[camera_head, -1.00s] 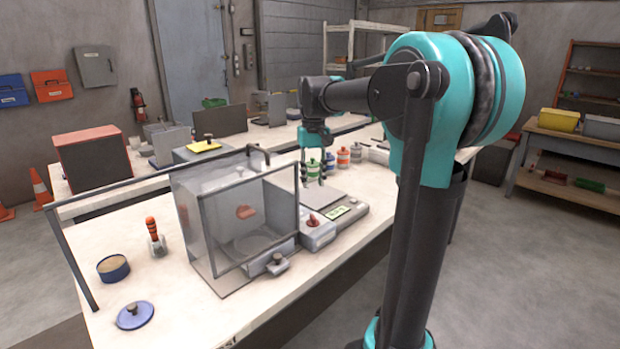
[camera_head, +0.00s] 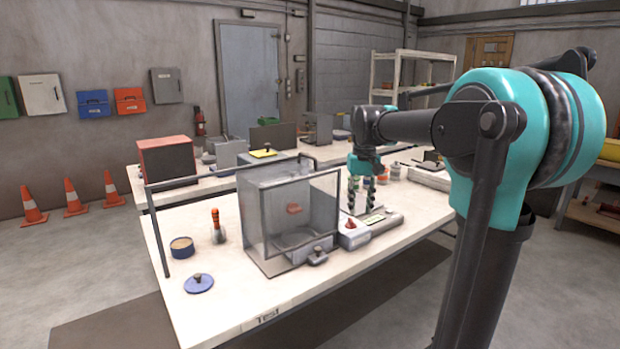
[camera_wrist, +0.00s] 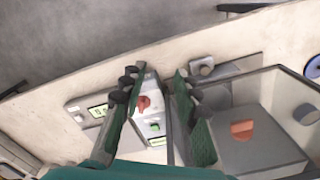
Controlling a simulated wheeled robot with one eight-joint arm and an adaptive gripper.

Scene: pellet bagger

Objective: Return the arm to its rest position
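My arm reaches over the table from the right in the head view. My gripper (camera_head: 362,194) hangs fingers down above the scale end of the bagger, just right of the clear-walled box (camera_head: 322,200). In the wrist view its two green-padded fingers (camera_wrist: 156,92) stand apart with nothing between them. The gripper appears clear of these things.
Jars (camera_head: 395,171) stand behind my gripper. Orange cones (camera_head: 75,198) are on the floor at left.

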